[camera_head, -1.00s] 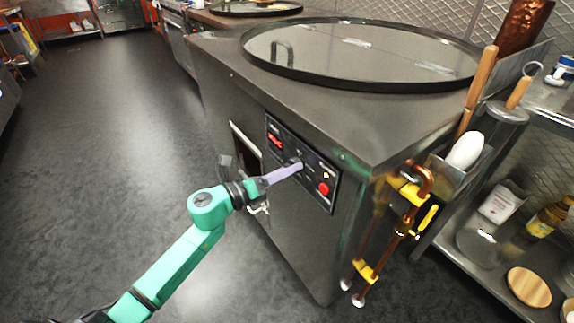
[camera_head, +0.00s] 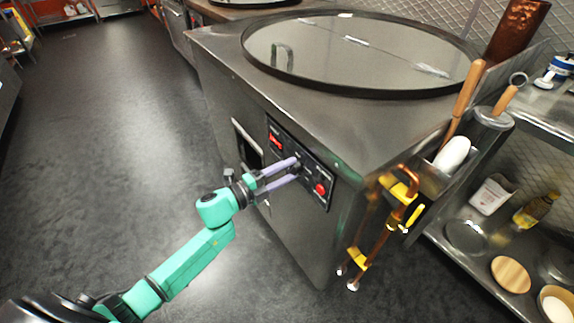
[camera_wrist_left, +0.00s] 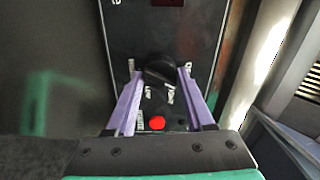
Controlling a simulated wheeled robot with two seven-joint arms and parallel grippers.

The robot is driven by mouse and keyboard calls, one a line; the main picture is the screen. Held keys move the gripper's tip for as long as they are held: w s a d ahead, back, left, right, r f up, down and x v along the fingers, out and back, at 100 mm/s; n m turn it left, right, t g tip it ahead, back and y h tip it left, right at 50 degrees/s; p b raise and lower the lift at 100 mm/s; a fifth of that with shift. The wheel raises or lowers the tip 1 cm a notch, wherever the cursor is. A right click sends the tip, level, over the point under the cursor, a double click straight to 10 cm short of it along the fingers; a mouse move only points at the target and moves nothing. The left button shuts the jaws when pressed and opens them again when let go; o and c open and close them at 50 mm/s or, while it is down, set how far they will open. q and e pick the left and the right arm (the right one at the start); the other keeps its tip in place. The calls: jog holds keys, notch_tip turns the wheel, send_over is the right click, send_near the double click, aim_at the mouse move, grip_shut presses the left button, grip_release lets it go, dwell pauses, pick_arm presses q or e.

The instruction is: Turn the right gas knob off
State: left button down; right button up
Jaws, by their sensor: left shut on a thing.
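The tandoor's front has a black control panel (camera_head: 318,170) with a red lit display (camera_head: 276,141), a red button (camera_head: 320,189) and a dark knob between them. In the left wrist view the black knob (camera_wrist_left: 159,69) sits between the two purple fingertips, with the red button (camera_wrist_left: 157,123) nearer the wrist. My left gripper (camera_head: 297,168) is shut on this knob, one finger on each side. The fingers partly hide the knob in the head view. Small white labels surround the knob in the wrist view. My right gripper is out of view.
Copper pipes with yellow valve handles (camera_head: 397,187) run down the tandoor's right side. A round lid (camera_head: 360,55) covers its top. A steel shelf (camera_head: 462,262) with jars and boards stands at right. The floor (camera_head: 110,150) at left is clear.

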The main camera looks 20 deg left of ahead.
pick_arm(q)
jog(key=n, duration=0.1)
jog(key=n+p, duration=0.1)
jog(key=shift+r+n, duration=0.2)
jog(key=shift+n, duration=0.1)
jog(key=shift+f+n+p, duration=0.1)
jog(key=shift+n+p, duration=0.75)
jog(key=shift+n, duration=0.15)
jog(key=shift+c, duration=1.4)
grip_release()
jog(key=shift+a, duration=0.1)
jog(key=v, duration=1.4)
jog(key=shift+s, duration=0.2)
jog(key=shift+a+f, duration=0.1)
jog(key=shift+a, duration=0.05)
